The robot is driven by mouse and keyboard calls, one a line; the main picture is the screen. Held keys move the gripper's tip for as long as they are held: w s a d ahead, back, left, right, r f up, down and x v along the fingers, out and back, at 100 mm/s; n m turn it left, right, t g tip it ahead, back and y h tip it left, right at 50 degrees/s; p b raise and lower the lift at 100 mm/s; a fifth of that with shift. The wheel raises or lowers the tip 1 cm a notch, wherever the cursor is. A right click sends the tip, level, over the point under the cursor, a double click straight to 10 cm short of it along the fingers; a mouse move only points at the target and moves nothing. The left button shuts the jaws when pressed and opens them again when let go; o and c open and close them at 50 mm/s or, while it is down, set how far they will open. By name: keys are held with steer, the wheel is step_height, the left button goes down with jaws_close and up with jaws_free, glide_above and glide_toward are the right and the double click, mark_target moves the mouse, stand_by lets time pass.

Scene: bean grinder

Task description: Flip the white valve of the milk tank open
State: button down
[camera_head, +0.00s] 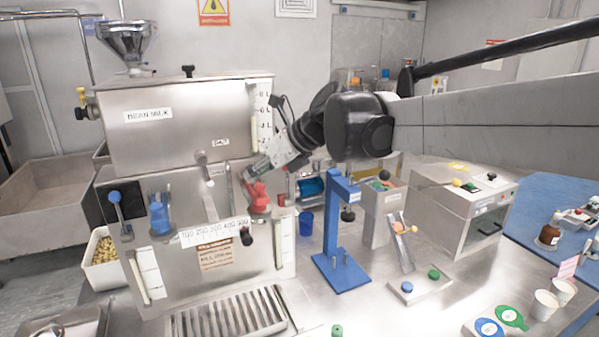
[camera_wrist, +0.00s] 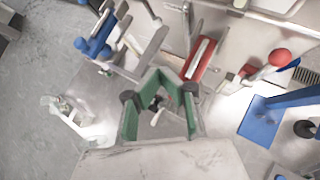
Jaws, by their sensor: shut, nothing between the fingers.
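The steel milk tank (camera_head: 150,125) stands at the left in the head view, with a "BEAN MILK" label on its front. A pale lever (camera_head: 205,168), which looks like the white valve, sits low on its front, roughly upright. My gripper (camera_head: 250,178) is at the tank's right front, to the right of that lever, close to a red handle (camera_head: 258,197). I cannot tell whether it touches the red handle. In the wrist view my gripper's green fingers (camera_wrist: 160,78) are shut and empty. The red handle (camera_wrist: 203,62) shows beyond them; I cannot make out the white valve there.
A blue tap (camera_head: 159,215) and a blue-knobbed lever (camera_head: 115,205) are on the left of the machine. A blue stand (camera_head: 340,235) rises close to the right of my gripper. A slotted drip tray (camera_head: 230,315) lies below. A steel box machine (camera_head: 460,210) stands farther right.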

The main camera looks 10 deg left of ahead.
mark_target(207, 175)
steer(key=w+a+r+p+x, duration=0.1)
steer(key=r+x, duration=0.1)
steer(key=x, duration=0.9)
steer(key=shift+a+p, duration=0.35)
steer(key=shift+s+a, duration=0.1)
